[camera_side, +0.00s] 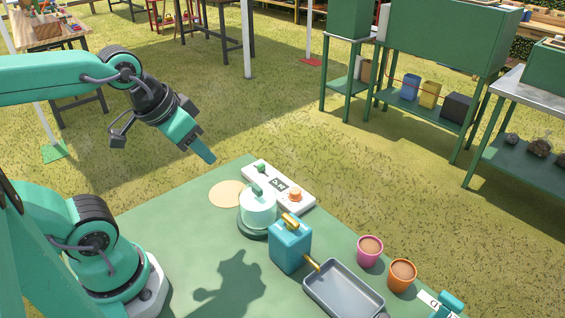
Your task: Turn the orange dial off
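The orange dial (295,195) sits at the right end of a white panel (305,207) on the green table. The panel also bears a green knob (260,168) at its left end and a dark label with small markings between the two. The dial's pointing direction is too small to tell. My gripper (208,157) hangs in the air to the left of the panel, above the table's far edge, apart from the dial. Its fingers show as one teal tip from this side, so its opening is hidden. I see nothing held.
A pale teal lidded pot (258,207) stands just in front of the panel. A teal can with a yellow handle (290,246), a grey tray (343,291), a pink pot (369,250) and an orange pot (402,275) stand nearby. A tan disc (226,194) lies left of the panel.

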